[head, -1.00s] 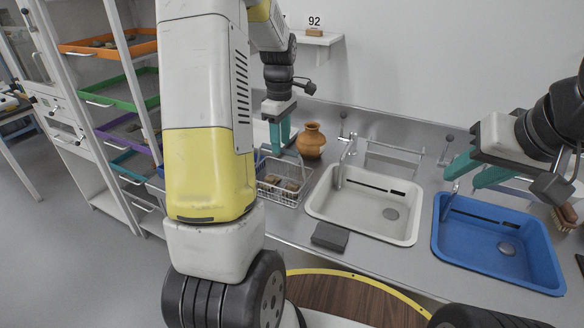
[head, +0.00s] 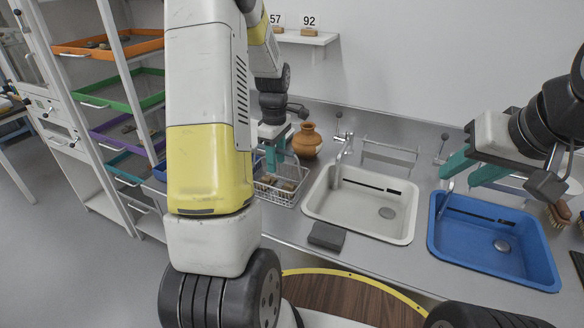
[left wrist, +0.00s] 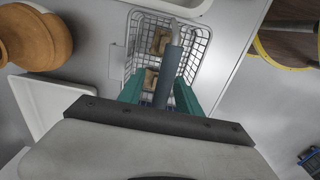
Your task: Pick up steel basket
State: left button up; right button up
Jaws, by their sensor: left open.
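The steel basket (head: 290,190) is a wire basket on the counter, left of the white sink, with brown sherds inside. Its raised handle shows as a thick grey bar in the left wrist view (left wrist: 174,62), above the basket mesh (left wrist: 199,45). My left gripper (head: 270,158) is over the basket, pointing down. In the left wrist view its teal fingers (left wrist: 160,88) are apart, with the handle bar between them; I cannot tell whether they touch it. My right gripper (head: 463,174) is open and empty above the blue basin's left edge. My left arm hides part of the basket.
A brown clay jar (head: 307,141) stands just behind the basket. The white sink (head: 362,205) and blue basin (head: 495,243) are to the right. A dark grey block (head: 326,236) lies on the counter in front. A rack with coloured trays (head: 112,91) stands at left.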

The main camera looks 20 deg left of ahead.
pick_arm(q)
jog(key=shift+f, duration=0.25)
grip_shut()
jog(key=shift+r, duration=0.1)
dwell(0.4)
